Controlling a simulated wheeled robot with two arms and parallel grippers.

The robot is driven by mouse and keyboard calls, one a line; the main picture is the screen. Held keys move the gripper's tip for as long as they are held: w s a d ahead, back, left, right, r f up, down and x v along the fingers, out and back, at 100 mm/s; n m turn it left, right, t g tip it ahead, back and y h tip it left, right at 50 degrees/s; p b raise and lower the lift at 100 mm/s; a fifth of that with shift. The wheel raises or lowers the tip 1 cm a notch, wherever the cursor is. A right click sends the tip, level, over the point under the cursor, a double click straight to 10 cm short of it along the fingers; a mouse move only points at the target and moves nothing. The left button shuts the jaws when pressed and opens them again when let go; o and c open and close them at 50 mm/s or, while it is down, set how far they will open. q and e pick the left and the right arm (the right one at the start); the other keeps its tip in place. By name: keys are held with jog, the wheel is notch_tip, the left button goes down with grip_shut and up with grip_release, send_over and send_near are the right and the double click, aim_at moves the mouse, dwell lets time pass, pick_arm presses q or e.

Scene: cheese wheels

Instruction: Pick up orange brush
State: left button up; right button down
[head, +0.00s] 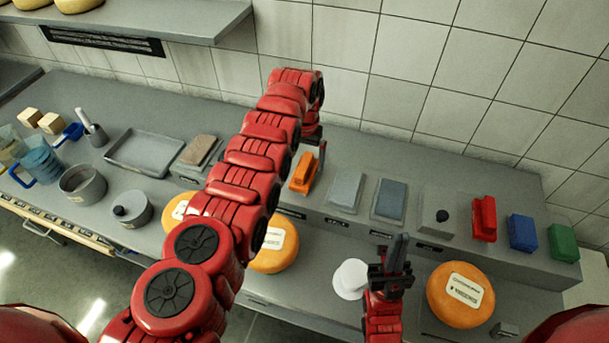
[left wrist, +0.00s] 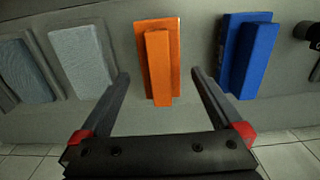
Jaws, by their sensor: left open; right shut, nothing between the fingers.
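The orange brush (head: 304,174) lies on the raised grey shelf at the back of the counter in the head view. It also shows in the left wrist view (left wrist: 160,62), upright in the picture between the two fingers. My left gripper (head: 314,152) is over the brush at the end of my red arm, which partly hides it. My right gripper (head: 397,252) is shut and empty, above the front counter.
A blue brush (left wrist: 248,55) and a grey pad (left wrist: 83,62) flank the orange brush. Further right on the shelf are red (head: 484,218), blue (head: 522,233) and green (head: 563,242) brushes. Orange cheese wheels (head: 460,294) stand on the lower counter (head: 322,270).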

pick_arm(q)
jog(key=shift+s+f, duration=0.1)
jog(key=shift+f, duration=0.55)
notch_tip(320, 180, down, 3)
jog(key=shift+s+a+f+b, duration=0.1)
jog(key=shift+f+b, duration=0.1)
jog(key=shift+b, duration=0.55)
jog(key=shift+f+b, duration=0.35)
jog(key=shift+r, duration=0.1)
jog(key=c, duration=1.5)
jog(key=shift+r, duration=0.1)
jog(key=shift+c, duration=0.2)
